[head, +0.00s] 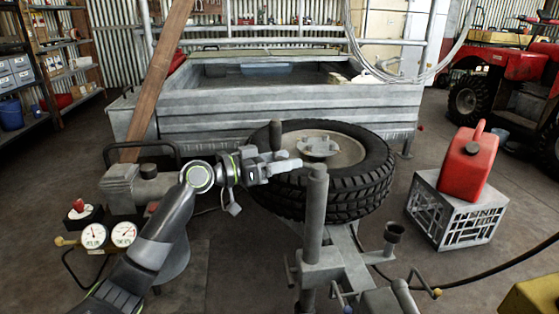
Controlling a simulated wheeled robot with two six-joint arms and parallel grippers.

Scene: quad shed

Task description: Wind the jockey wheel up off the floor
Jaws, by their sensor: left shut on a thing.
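The jockey wheel's grey upright tube (314,220) stands at the trailer's drawbar (335,270), low in the middle of the head view. A dark upright grip (277,133), which looks like its winding handle, rises just left of the tube's top. My left gripper (279,166) is shut on this handle, with the dark grip showing above the fingers. The crank arm is largely hidden by the gripper. The wheel at the tube's foot is out of sight, so I cannot tell its height from the floor. My right gripper is not in view.
A spare tyre (370,178) lies close behind the tube, in front of the grey trailer (290,107). A red fuel can (465,165) stands on a grey crate (455,213) at right. Gauges (108,235) and a compressor (152,185) stand at left. A dark hose runs at lower right.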

